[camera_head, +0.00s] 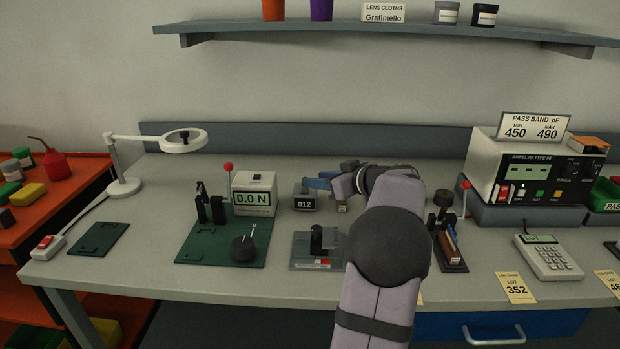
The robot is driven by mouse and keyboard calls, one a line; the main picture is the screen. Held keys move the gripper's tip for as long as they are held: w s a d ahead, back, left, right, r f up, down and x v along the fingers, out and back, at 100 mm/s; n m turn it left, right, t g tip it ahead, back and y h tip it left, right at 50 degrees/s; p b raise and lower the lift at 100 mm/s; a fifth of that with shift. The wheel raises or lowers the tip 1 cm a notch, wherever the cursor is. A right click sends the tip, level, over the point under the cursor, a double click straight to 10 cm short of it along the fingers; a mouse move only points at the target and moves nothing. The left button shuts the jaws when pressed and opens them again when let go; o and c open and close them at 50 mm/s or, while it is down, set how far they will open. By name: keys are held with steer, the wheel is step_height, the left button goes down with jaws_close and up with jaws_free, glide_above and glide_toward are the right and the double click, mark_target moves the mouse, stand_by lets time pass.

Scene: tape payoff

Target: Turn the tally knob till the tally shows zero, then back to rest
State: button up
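The tally (304,204) is a small dark box with a pale display reading 012, on the bench right of the green-based force gauge. My gripper (314,184) points left at its upper right corner, with blue-grey fingers near the top of the box. The tally knob is not clearly visible; the gripper may be hiding it. I cannot tell whether the fingers touch the tally or are open or shut on anything. My arm comes in from the front and hides the bench behind it.
The gauge reading 0.0 N (253,197) stands left of the tally, with a red-ball lever (227,168) by it. A grey fixture with a black block (317,241) sits in front. A dark stand (450,235) is right of my arm.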

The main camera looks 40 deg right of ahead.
steer(key=shift+p+x, duration=0.45)
steer(key=shift+x, duration=1.8)
jaws_close()
